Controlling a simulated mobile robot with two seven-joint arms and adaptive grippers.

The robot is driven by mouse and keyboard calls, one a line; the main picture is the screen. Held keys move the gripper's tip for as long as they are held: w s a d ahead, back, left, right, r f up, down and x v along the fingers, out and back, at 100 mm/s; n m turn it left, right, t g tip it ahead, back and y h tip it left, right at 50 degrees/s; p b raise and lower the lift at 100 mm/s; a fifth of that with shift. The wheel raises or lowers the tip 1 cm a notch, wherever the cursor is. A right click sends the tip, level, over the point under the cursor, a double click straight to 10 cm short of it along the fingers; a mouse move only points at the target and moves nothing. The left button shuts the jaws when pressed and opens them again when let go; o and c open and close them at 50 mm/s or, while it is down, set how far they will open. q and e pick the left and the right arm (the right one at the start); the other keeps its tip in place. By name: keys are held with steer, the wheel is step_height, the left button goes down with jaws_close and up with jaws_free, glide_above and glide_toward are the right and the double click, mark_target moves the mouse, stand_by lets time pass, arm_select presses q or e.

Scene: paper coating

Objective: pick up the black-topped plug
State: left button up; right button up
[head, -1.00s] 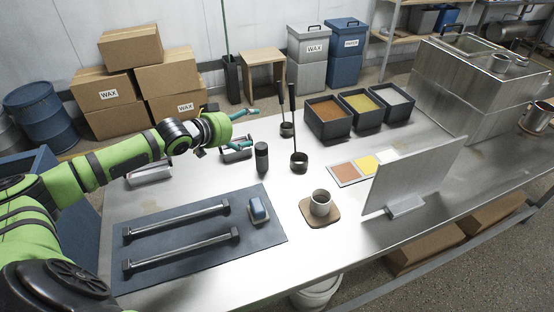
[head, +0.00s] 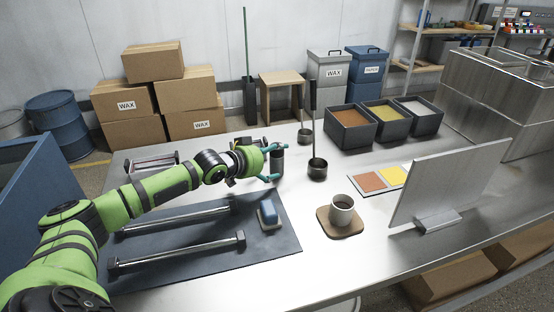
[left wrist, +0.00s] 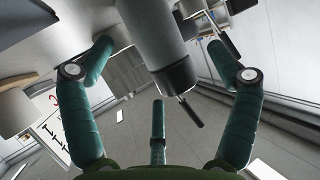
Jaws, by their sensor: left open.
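In the left wrist view the plug's grey body (left wrist: 155,38) and black end lie between the spread teal fingers of my left gripper (left wrist: 160,46). The gripper is open, with a finger on either side of the plug. Gaps show between the plug and both fingers in the wrist view. The fingers partly cover the plug in the head view. My right gripper is not in view.
Just right of the plug stands a black ladle (head: 317,168) with a tall handle, another behind it. A blue-topped block (head: 268,213) and metal bars lie on the dark mat (head: 200,262) in front. A cup (head: 342,208) sits on a wooden coaster front right.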

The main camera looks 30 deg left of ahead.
mark_target(274, 156)
arm_select(q)
steer(key=x, duration=0.3)
steer(key=shift+w+d+r, duration=0.1)
steer(key=shift+w+d, duration=0.05)
steer(key=shift+w, duration=0.05)
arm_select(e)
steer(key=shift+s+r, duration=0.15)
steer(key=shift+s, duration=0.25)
arm_select(q)
steer(key=shift+s, duration=0.1)
steer(key=c, duration=1.3)
steer(key=shift+r, duration=0.1)
